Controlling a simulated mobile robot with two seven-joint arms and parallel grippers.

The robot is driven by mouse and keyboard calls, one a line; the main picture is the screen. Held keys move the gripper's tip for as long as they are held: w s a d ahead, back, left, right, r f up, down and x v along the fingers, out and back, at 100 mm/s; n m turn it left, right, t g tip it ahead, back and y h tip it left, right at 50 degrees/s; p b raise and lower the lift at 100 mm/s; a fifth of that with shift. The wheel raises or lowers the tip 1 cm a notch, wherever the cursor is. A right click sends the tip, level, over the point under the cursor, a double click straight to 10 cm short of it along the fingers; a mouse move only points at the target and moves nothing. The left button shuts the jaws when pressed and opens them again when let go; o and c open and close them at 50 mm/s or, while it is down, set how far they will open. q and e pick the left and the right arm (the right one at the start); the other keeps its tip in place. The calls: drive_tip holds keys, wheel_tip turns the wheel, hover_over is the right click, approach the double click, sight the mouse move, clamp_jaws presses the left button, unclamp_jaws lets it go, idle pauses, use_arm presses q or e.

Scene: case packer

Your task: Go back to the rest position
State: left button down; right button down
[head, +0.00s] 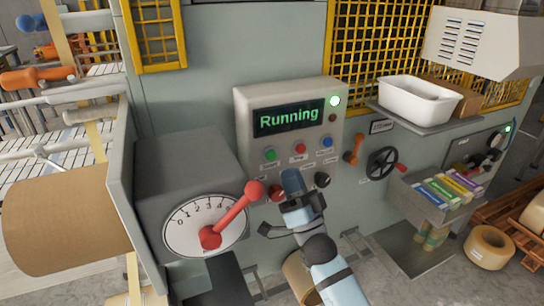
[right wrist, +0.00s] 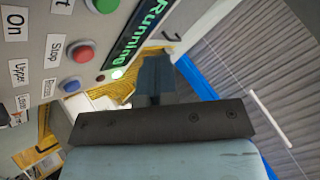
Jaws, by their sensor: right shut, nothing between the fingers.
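My right gripper (head: 292,184) is in front of the lower edge of the control panel (head: 243,108), near its dark knobs. It is shut and holds nothing. The right wrist view shows its closed fingers (right wrist: 155,78) pointing past the panel's buttons, apart from the red and blue ones. The panel's display (head: 288,117) reads "Running" and a lamp (head: 335,101) beside it glows green-white. My left gripper is in neither view.
A dial box (head: 180,165) with a red lever (head: 230,217) stands left of my right gripper. A black handwheel (head: 383,163) and a shelf with a white tub (head: 420,99) are to the right. A tray of coloured boxes (head: 447,190) sits lower right.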

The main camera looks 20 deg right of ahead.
drive_tip(key=s+f+n+g+h, duration=0.1)
drive_tip(key=s+f+n+g, duration=0.2)
drive_tip(key=f, duration=0.6)
drive_tip(key=s+f+g, duration=0.3)
drive_tip(key=f+g, duration=0.1)
drive_tip(key=f, duration=0.5)
drive_tip(key=s+a+f+n+g, duration=0.1)
drive_tip(key=s+f+n+g, duration=0.4)
drive_tip(key=s+f, duration=1.2)
drive_tip(key=f+g, duration=0.1)
drive_tip(key=g, duration=0.2)
drive_tip(key=shift+s+a+f+g+h, duration=0.3)
drive_tip(key=shift+a+f+g, duration=0.05)
drive_tip(key=shift+g, duration=0.05)
